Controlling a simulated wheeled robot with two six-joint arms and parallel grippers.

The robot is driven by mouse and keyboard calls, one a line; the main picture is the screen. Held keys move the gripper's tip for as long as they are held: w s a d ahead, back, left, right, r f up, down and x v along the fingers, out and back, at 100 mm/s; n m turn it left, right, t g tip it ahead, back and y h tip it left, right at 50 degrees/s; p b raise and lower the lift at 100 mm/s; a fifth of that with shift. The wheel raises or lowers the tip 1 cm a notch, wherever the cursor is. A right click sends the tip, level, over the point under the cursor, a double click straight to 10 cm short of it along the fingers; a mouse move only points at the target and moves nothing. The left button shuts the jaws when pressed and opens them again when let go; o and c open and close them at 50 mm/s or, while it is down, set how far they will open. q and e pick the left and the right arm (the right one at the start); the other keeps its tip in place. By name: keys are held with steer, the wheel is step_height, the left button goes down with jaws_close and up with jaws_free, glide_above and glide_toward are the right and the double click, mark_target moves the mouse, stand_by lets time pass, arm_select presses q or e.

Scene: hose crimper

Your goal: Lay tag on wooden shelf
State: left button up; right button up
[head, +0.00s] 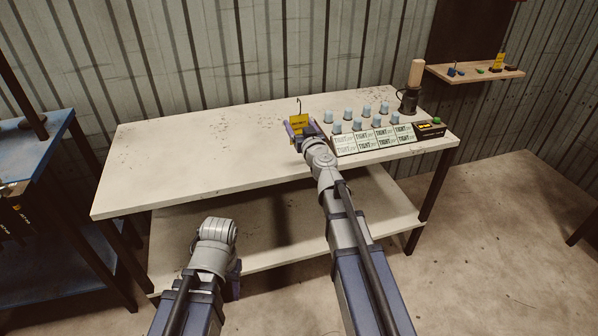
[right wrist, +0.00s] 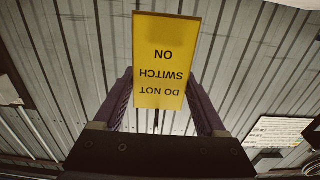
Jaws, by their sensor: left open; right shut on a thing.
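A yellow tag (head: 299,121) with a dark hook on top is held upright in my right gripper (head: 297,130), above the workbench. In the right wrist view, the tag (right wrist: 160,62) stands between the two fingers of my right gripper (right wrist: 160,105), its text "DO NOT SWITCH ON" upside down. The wooden shelf (head: 448,76) is on the wall at the far right, well away from the tag. My left gripper (head: 235,280) is low in front of the bench, empty and mostly hidden by its own wrist.
The white workbench (head: 190,155) carries a panel of "TIGHT" cards (head: 375,138), several blue-capped pieces (head: 367,108) and a dark mug-like holder with a wooden handle (head: 410,98). Small items and a yellow piece (head: 499,59) sit on the shelf. A blue table (head: 50,135) stands left.

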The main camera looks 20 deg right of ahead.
steer(key=shift+f+b, duration=4.9)
steer(key=shift+f, duration=0.05)
steer(key=shift+f, duration=0.2)
steer(key=o, duration=1.1)
steer(key=shift+o, duration=0.2)
steer(key=shift+r, duration=0.15)
